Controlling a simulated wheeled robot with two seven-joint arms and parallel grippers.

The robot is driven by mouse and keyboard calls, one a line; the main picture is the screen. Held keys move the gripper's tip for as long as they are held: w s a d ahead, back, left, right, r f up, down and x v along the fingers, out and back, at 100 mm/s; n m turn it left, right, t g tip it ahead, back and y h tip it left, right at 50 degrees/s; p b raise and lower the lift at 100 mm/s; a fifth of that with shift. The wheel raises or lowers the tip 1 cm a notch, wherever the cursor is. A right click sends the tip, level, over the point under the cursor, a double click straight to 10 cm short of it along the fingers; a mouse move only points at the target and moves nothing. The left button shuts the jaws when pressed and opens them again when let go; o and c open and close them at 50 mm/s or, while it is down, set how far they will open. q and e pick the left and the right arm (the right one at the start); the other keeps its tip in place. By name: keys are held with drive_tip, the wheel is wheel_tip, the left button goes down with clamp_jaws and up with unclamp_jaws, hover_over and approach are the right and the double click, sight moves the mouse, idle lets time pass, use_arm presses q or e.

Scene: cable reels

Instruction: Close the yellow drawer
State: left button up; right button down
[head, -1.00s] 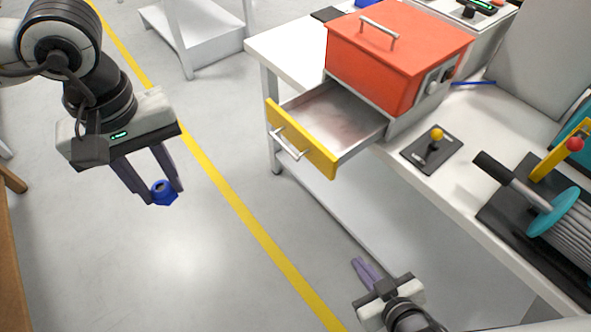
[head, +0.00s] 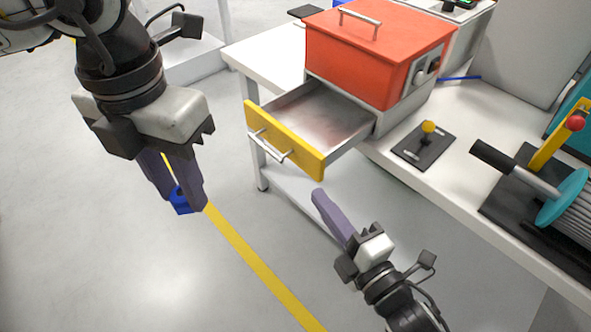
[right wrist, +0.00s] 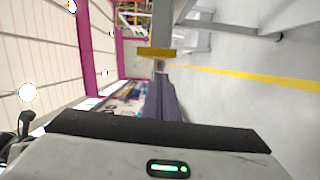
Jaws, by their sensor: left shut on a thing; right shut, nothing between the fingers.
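The yellow drawer (head: 300,151) stands open below the red box (head: 372,55) on the white workbench. Its yellow front with a silver handle faces left and towards me, and its grey inside looks empty. My right gripper (head: 318,195) is shut and empty, just below the near end of the drawer front, apart from it as far as I can tell. In the right wrist view the drawer front (right wrist: 156,52) shows beyond the shut fingers (right wrist: 163,75). My left gripper (head: 185,203) is shut on a small blue part (head: 180,200), over the floor left of the drawer.
On the workbench (head: 452,178), a black plate with a yellow-knobbed lever (head: 427,142) sits right of the box. A cable reel with a teal flange (head: 562,198) stands farther right. The floor left of the drawer is clear, crossed by a yellow line (head: 255,262).

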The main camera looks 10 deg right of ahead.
use_arm(q)
drive_tip(key=shift+d+n, duration=0.2)
drive_tip(key=shift+n, duration=0.5)
drive_tip(key=shift+s, duration=0.1)
drive_tip(key=shift+r, duration=0.15)
use_arm(e)
drive_tip(key=x, duration=1)
drive_tip(key=shift+a+r+n, duration=0.3)
drive_tip(key=shift+r+n, duration=0.1)
drive_tip(key=shift+r, duration=0.05)
drive_tip(key=shift+w+d, duration=0.1)
